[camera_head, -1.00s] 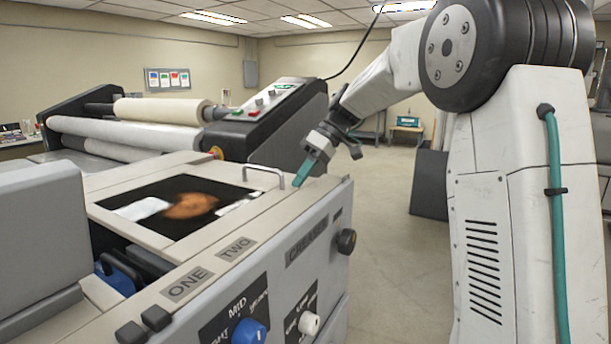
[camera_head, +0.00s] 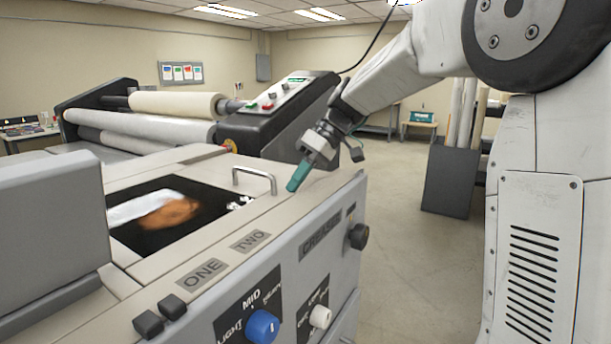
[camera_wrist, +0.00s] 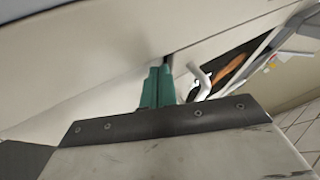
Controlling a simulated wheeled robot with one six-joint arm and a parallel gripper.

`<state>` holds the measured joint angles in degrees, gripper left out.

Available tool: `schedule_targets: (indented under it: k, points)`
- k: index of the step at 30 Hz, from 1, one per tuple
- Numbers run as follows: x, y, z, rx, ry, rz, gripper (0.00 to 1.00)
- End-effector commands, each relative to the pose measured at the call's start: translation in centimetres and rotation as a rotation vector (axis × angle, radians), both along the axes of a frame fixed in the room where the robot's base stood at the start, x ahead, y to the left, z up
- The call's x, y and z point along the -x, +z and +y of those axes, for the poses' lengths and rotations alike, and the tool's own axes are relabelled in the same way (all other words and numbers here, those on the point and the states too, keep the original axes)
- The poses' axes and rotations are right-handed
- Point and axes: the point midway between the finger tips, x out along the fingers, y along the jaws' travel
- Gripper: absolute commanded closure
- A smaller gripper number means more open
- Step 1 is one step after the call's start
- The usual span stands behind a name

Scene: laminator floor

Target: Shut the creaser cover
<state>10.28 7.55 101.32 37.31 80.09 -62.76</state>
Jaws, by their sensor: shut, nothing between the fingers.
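The creaser cover (camera_head: 165,212) is a flat panel with a dark window on top of the grey creaser (camera_head: 318,232). It lies level, and its window reaches close to the grey block at the left. No open gap shows between them. A metal bar handle (camera_head: 255,178) stands at the cover's right end; it also shows in the wrist view (camera_wrist: 200,82). My gripper (camera_head: 292,186) is shut and empty, its teal fingers pointing down just right of the handle. The fingers (camera_wrist: 158,88) look close to the handle; I cannot tell if they touch it.
The grey block (camera_head: 55,220) rises at the left of the creaser top. A blue knob (camera_head: 262,326), a white knob (camera_head: 320,317) and a black knob (camera_head: 358,236) stick out of the front. A laminator with rolls (camera_head: 170,103) stands behind. The floor (camera_head: 400,230) at the right is clear.

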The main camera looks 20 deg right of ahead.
Motion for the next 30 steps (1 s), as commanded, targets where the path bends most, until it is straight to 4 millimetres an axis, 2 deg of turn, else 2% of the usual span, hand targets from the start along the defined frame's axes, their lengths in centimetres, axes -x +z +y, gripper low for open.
schedule_targets:
  k: [4,9,15,20,26,28,30]
  points:
    - [-1.4,0.4,-2.6,0.002,-0.006,-0.008,1.00]
    - [-1.2,3.9,-4.9,0.005,-0.004,-0.012,1.00]
    - [-1.2,6.8,-6.7,0.004,-0.001,-0.011,1.00]
    - [-1.1,7.9,-7.5,0.004,0.000,-0.011,1.00]
    - [-0.9,8.2,-7.6,0.007,-0.002,-0.008,1.00]
    - [-0.2,8.2,-7.2,0.019,-0.014,0.002,1.00]
    - [1.3,8.2,-6.5,0.046,-0.041,0.026,1.00]
